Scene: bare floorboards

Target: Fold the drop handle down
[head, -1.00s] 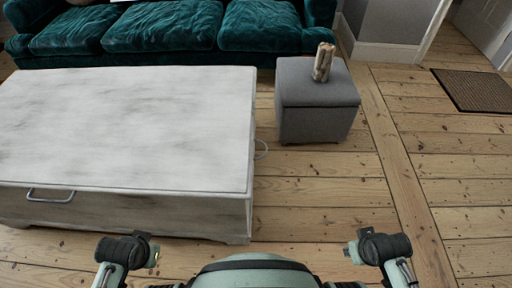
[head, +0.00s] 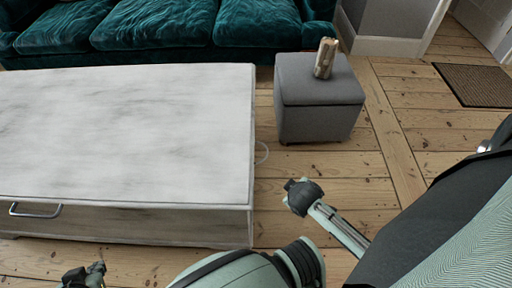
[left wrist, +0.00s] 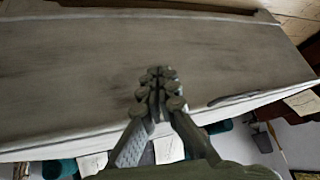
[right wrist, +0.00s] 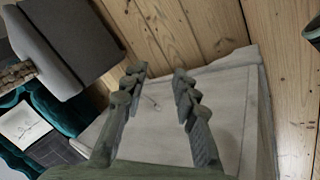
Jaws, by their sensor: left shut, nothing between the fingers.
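My left gripper (head: 84,274) is shut and empty, in front of the table, apart from that handle.
A grey ottoman (head: 318,115) with a small wooden object (head: 325,58) on it stands right of the table. A green sofa (head: 150,28) is behind. A brown mat (head: 475,86) lies far right. Bare floorboards are free between the table and ottoman.

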